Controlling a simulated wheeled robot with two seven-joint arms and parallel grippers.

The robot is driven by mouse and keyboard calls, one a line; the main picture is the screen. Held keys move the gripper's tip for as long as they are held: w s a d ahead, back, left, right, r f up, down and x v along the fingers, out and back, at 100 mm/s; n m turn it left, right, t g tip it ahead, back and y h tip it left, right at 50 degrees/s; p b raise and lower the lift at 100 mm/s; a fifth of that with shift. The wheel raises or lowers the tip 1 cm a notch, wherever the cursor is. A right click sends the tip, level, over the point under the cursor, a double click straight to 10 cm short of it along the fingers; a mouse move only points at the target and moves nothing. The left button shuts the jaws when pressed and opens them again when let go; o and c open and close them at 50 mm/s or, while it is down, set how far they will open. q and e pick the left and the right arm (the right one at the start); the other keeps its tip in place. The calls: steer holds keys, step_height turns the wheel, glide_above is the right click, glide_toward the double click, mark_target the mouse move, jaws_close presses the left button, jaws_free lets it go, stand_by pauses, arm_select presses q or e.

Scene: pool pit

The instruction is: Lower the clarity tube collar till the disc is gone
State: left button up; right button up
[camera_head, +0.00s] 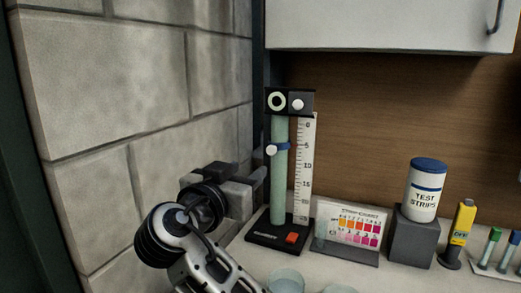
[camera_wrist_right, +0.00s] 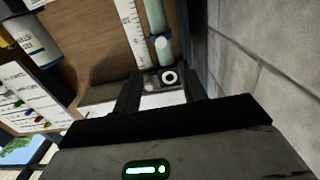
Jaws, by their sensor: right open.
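The clarity tube (camera_head: 279,190) is a tall pale green cylinder on a black base, beside a white depth scale (camera_head: 305,165). Its blue collar (camera_head: 284,147), with a white knob (camera_head: 271,149), sits on the upper part of the tube. A black head on top shows a pale ring (camera_head: 277,101), perhaps the disc view. In the right wrist view the collar (camera_wrist_right: 161,43) and ring (camera_wrist_right: 168,76) appear beyond the fingers. My right gripper (camera_head: 245,187) is open and empty, left of the tube and below the collar; it also shows in the wrist view (camera_wrist_right: 162,90). My left gripper is out of view.
A red button (camera_head: 291,238) is on the tube's base. A strip chart (camera_head: 352,230), a test strips tub (camera_head: 427,188) on a grey block and a yellow bottle (camera_head: 461,232) stand to the right. A stone wall (camera_head: 110,100) is close on the left; a white cabinet (camera_head: 390,22) hangs above.

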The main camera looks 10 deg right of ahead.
mark_target(270, 150)
steer(key=p+x, duration=0.2)
steer(key=x, duration=0.8)
steer(key=shift+w+r, duration=0.1)
steer(key=shift+w, duration=0.05)
steer(key=shift+w+d+p, duration=0.3)
steer(key=shift+w+d, duration=0.15)
steer(key=shift+w, duration=0.15)
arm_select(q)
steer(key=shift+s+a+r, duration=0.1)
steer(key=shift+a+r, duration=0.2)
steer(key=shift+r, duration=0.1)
arm_select(e)
steer(key=shift+c, duration=0.3)
